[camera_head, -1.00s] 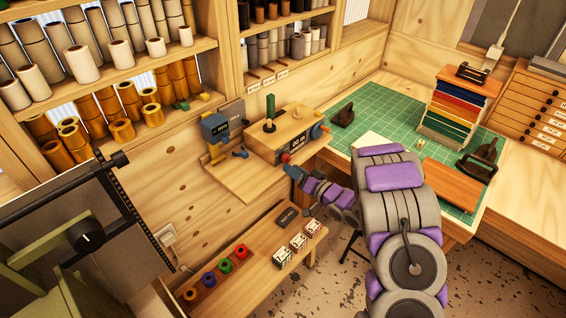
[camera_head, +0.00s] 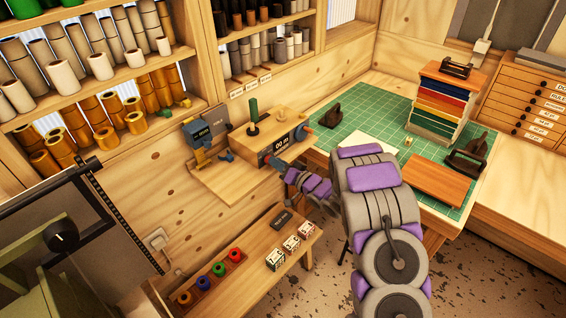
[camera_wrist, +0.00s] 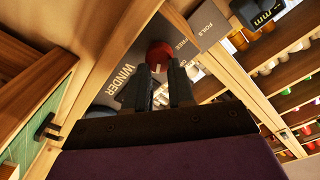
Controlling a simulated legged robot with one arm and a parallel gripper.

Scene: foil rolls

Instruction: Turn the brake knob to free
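The winder (camera_head: 268,138) is a wooden box with a dark display and a green upright handle, at the back left of the bench. The brake knob (camera_wrist: 160,54) is round and red with a pale mark, on the winder's dark face. Part of the lettering "FREE" shows beside it. In the wrist view my gripper (camera_wrist: 158,72) has its two dark fingers apart, one on each side of the knob's near edge. I cannot tell whether they touch it. In the head view my gripper (camera_head: 282,168) is at the winder's front, largely hiding the knob.
A blue device (camera_head: 197,132) stands left of the winder. Below, a wooden shelf (camera_head: 252,268) holds coloured rolls and small boxes. The green cutting mat (camera_head: 350,118) carries a stack of coloured sheets (camera_head: 443,100) and dark tools. Roll shelves line the wall.

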